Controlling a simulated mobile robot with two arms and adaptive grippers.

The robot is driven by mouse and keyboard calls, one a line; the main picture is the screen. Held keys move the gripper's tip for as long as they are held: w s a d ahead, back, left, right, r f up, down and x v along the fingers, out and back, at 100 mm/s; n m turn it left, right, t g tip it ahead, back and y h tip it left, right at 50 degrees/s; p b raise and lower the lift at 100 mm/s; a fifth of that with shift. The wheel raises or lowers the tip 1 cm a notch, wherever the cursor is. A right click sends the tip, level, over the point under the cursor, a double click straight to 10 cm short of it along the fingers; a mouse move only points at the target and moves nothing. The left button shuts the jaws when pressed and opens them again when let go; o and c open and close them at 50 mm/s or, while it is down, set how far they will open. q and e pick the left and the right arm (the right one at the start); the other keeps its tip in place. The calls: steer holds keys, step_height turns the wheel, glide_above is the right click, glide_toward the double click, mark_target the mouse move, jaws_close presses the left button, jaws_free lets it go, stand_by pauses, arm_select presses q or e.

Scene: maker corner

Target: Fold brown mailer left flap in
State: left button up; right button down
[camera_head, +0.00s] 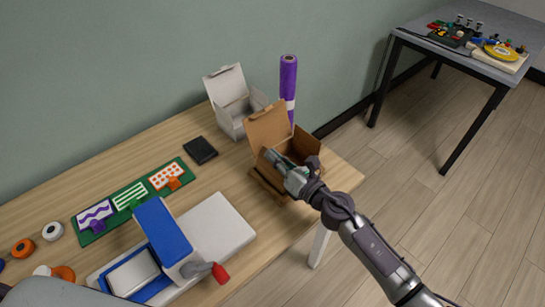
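The brown mailer (306,148) is an open cardboard box near the table's right end. Its lid (268,124) stands up at the back, tilted away. My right gripper (271,156) reaches in from the lower right, its tips at the mailer's left side. The gripper and wrist cover much of the mailer's front and left, so the left flap cannot be made out clearly. Whether the fingers are open or shut, or touch the cardboard, is too small to tell. My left gripper is not in view.
A white open box (237,113) and a purple roll (288,80) stand behind the mailer. A black wallet-like item (200,150), a green board (131,196) and a blue-and-white press (170,240) with a red-knobbed lever lie to the left. The table edge is close on the right.

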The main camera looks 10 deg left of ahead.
steer(key=shift+w+m, duration=0.1)
steer(key=shift+m, duration=0.3)
steer(key=c, duration=1.9)
jaws_free()
steer(key=o, duration=0.5)
steer(key=v, duration=1.2)
